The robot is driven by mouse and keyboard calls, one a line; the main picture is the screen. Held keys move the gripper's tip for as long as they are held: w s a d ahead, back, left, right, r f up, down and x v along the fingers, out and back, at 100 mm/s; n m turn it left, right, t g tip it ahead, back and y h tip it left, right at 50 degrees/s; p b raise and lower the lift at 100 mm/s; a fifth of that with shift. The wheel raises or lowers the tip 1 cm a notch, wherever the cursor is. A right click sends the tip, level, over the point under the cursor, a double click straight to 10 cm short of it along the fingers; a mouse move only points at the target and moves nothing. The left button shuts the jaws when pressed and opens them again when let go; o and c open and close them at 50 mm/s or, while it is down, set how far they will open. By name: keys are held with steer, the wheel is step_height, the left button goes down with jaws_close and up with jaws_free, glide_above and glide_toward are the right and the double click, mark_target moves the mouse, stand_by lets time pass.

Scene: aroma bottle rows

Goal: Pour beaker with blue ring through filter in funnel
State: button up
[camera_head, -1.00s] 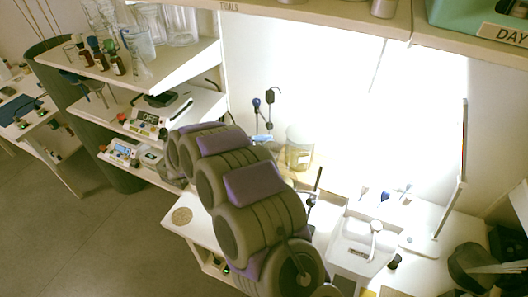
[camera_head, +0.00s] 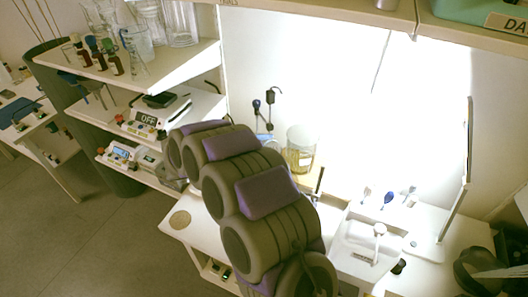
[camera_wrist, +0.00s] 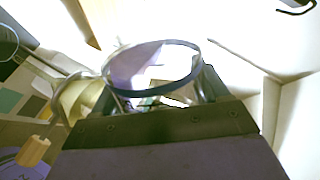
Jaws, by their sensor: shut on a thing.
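In the wrist view, my gripper (camera_wrist: 158,98) is shut on a clear glass beaker with a blue ring (camera_wrist: 122,77) around its rim. The beaker's open mouth faces the camera, and its contents cannot be made out clearly. A pale yellowish rounded thing (camera_wrist: 88,98) shows just left of the beaker; I cannot tell whether it is the filter or funnel. In the head view, my arm hides the gripper. A clear glass vessel (camera_head: 301,150) with a yellowish lower part shows just beyond my arm; I cannot tell whether it is the held beaker.
In the head view, shelves at left hold glassware (camera_head: 140,42), small bottles (camera_head: 115,62) and a device reading OFF (camera_head: 146,119). A sink (camera_head: 362,245) is right of my arm. A thin upright panel (camera_head: 468,150) stands at far right.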

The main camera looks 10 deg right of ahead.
steer(key=shift+r+b, duration=0.1)
steer(key=shift+b, duration=0.45)
steer(key=shift+f+m+t+y+b, duration=0.35)
steer(key=shift+m+b, duration=0.35)
steer(key=shift+b, duration=1.2)
steer(key=shift+s+d+r+m+t+y+b, duration=0.25)
steer(key=shift+s+d+r+m+b, duration=0.35)
steer(key=shift+b, duration=1.15)
stand_by(1.9)
steer(key=shift+s+a+r+b, duration=0.1)
steer(key=shift+s+b, duration=0.05)
steer(key=shift+b, duration=0.45)
stand_by(1.3)
